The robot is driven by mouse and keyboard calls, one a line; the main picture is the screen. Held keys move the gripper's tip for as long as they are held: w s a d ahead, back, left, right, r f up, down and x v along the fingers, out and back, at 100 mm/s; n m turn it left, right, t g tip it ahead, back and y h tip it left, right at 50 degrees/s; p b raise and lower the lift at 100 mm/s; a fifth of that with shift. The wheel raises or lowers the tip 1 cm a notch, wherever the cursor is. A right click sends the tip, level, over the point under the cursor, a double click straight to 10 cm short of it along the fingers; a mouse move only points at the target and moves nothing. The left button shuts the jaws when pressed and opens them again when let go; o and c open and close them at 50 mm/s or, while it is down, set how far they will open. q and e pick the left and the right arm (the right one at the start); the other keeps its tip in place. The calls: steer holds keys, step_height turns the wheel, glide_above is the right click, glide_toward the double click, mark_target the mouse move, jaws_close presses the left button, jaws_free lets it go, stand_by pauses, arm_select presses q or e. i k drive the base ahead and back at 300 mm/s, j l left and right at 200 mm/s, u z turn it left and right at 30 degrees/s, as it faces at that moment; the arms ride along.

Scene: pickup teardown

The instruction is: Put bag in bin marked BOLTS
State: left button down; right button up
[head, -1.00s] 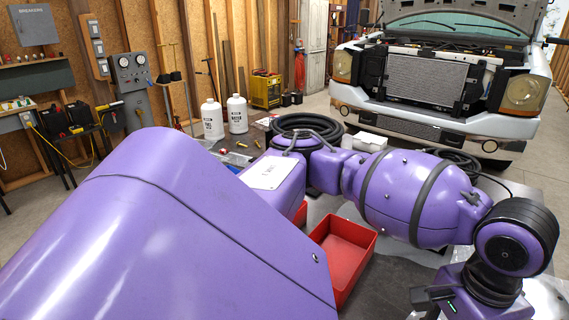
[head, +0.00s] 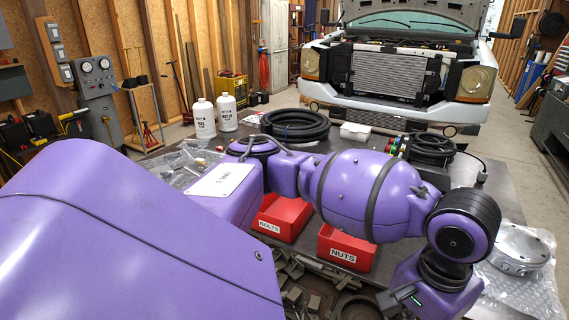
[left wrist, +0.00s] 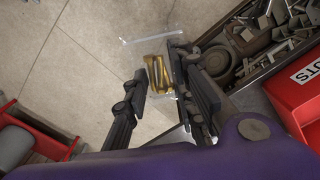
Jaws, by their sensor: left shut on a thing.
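In the left wrist view, my left gripper (left wrist: 158,72) is shut on a clear bag (left wrist: 153,55) with brass-coloured pieces inside. The bag hangs past the dark table's edge, with concrete floor behind it. In the head view, the red bin marked BOLTS (head: 290,214) stands on the table, partly hidden behind my purple arm. The red bin marked NUTS (head: 347,247) stands to its right and nearer. A red bin (left wrist: 300,95) with a label ending in "TS" is at the right of the left wrist view; I cannot tell which one. My right gripper is not in view.
A tray of grey metal parts (left wrist: 245,42) lies beside the bin in the left wrist view. A black coiled hose (head: 295,126), white bottles (head: 203,118) and a round metal part (head: 519,250) on clear wrap are around the table. A truck (head: 400,80) stands behind.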

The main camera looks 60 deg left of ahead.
mark_target(286, 215)
steer(key=k+u, duration=0.1)
steer(key=u, duration=1.1)
steer(key=i+l+u, duration=0.1)
steer(key=l+u, duration=0.2)
steer(key=i+l+u, duration=0.1)
steer(key=l+u, duration=0.15)
